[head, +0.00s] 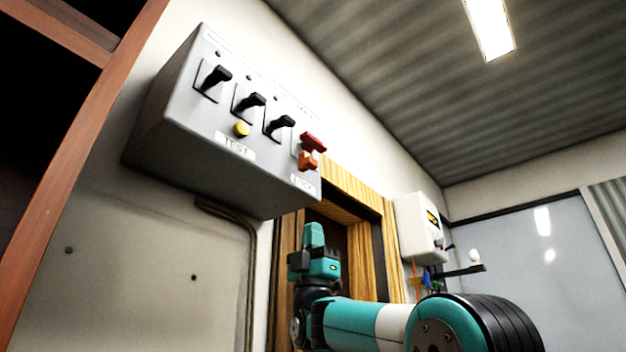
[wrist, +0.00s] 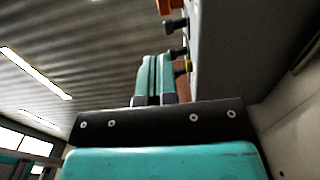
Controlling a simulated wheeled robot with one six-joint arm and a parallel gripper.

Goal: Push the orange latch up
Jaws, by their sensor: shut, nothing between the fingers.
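The orange latch (head: 307,161) is at the right end of the grey switch box's front, just below a red piece (head: 313,142). My gripper (head: 313,234) points upward below the latch and apart from it in the head view. Its teal fingers are closed together with nothing between them. In the wrist view the fingers (wrist: 152,78) are side by side, and an orange-red part (wrist: 183,86) shows just right of them, partly hidden. I cannot tell whether that part is the latch or the red piece.
The grey box (head: 165,135) on the wall carries three black switches (head: 251,102) and a yellow button (head: 241,129). A wood-framed opening (head: 353,190) lies behind my arm. A white wall unit (head: 417,226) hangs at right. A brown frame (head: 75,170) stands at left.

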